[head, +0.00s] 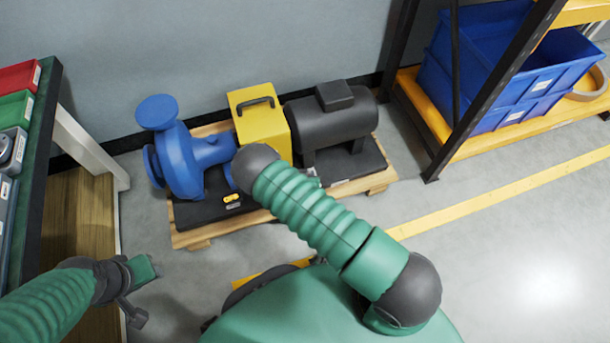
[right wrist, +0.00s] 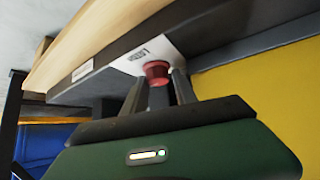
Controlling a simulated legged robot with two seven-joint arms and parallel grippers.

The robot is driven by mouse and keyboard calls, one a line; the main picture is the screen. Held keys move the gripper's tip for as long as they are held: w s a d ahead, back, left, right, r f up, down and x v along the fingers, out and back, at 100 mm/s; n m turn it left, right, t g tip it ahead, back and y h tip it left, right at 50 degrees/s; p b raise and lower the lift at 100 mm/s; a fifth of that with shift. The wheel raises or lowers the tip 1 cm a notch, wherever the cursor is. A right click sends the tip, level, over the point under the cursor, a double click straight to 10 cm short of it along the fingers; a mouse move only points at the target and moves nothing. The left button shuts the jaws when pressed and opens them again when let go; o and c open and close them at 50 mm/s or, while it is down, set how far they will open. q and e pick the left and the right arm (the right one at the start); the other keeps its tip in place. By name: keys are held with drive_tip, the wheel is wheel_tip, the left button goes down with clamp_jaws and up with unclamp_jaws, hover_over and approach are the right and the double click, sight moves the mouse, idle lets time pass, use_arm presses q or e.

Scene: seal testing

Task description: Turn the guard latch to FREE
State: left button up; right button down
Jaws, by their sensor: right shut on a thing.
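The yellow guard (head: 259,115) with a dark handle on top stands between the blue pump (head: 182,160) and the black motor (head: 333,115). In the right wrist view, the guard's yellow side (right wrist: 262,95) fills the right. A red knob (right wrist: 157,69), apparently the guard latch, sits against a white plate (right wrist: 140,52) with dark lettering too blurred to read. My right gripper (right wrist: 160,80) has its two fingers on either side of the knob and is shut on it. My right arm hides it in the head view. My left gripper (head: 133,290) is low at the left, away from the pump.
The pump set stands on a wooden pallet (head: 190,238) by the wall. A bench with red and green bins (head: 15,108) is at the left. A rack with blue crates (head: 500,90) is at the right. The floor at the right (head: 510,260) is clear.

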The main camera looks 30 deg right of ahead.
drive_tip(key=shift+s+d, duration=0.3)
drive_tip(key=c, duration=1.1)
unclamp_jaws()
drive_tip(key=shift+o, duration=0.2)
drive_tip(key=shift+w+a, duration=0.1)
